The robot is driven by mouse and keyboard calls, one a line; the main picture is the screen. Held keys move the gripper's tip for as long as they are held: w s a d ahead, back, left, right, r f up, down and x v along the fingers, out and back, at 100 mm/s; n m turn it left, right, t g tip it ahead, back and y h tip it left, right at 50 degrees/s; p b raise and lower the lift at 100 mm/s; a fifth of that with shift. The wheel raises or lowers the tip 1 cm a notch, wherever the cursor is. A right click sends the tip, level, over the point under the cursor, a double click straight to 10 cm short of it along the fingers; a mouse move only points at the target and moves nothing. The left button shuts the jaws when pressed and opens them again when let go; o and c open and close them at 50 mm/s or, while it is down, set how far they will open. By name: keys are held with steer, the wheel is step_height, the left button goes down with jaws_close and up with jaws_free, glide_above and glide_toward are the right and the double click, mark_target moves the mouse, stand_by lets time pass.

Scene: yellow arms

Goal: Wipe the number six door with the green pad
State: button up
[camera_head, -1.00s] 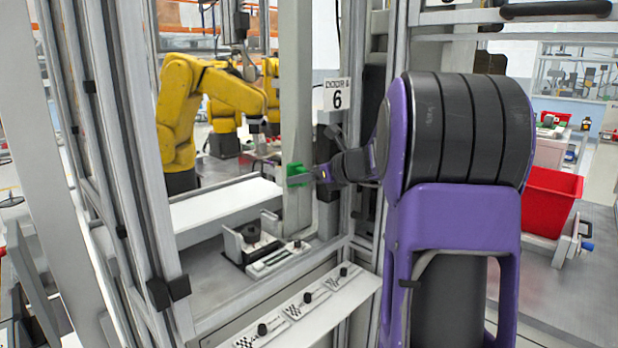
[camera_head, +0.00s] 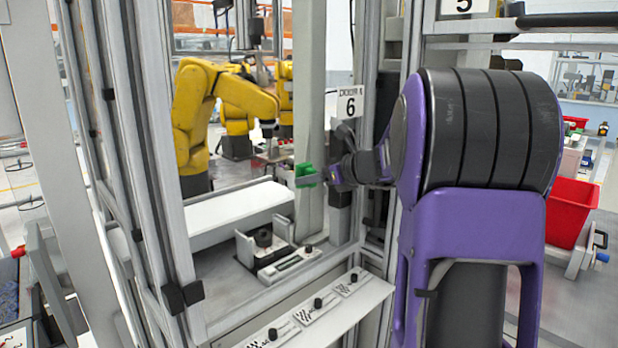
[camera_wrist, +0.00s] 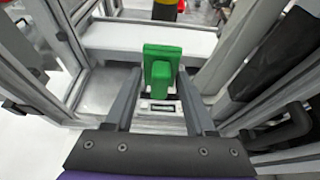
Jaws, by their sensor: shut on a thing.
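The green pad (camera_head: 308,174) is held in front of the grey upright post of the cell in the head view. In the wrist view the green pad (camera_wrist: 160,68) stands upright, with its small grip block between my fingers. My gripper (camera_head: 322,177) is shut on it. The fingers also show in the wrist view (camera_wrist: 158,100). Whether the pad touches any door surface I cannot tell.
A yellow arm (camera_head: 215,105) stands inside the cell behind a white shelf (camera_head: 240,213). A ledge with several black knobs (camera_head: 320,305) runs along the front. A red bin (camera_head: 572,210) is at the right. Metal frame posts (camera_head: 130,150) stand close on the left.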

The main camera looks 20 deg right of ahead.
steer(key=w+d, duration=0.3)
steer(key=d, duration=0.6)
steer(key=shift+w+p, duration=0.25)
steer(key=shift+p, duration=0.05)
stand_by(0.4)
steer(key=shift+r, duration=0.1)
steer(key=s+d, duration=0.2)
steer(key=s, duration=0.3)
steer(key=shift+s+b, duration=0.3)
steer(key=shift+b, duration=0.05)
steer(key=shift+s+d, duration=0.1)
steer(key=shift+d, duration=0.05)
steer(key=s, duration=0.1)
steer(key=s+d, duration=0.1)
steer(key=shift+s, duration=0.3)
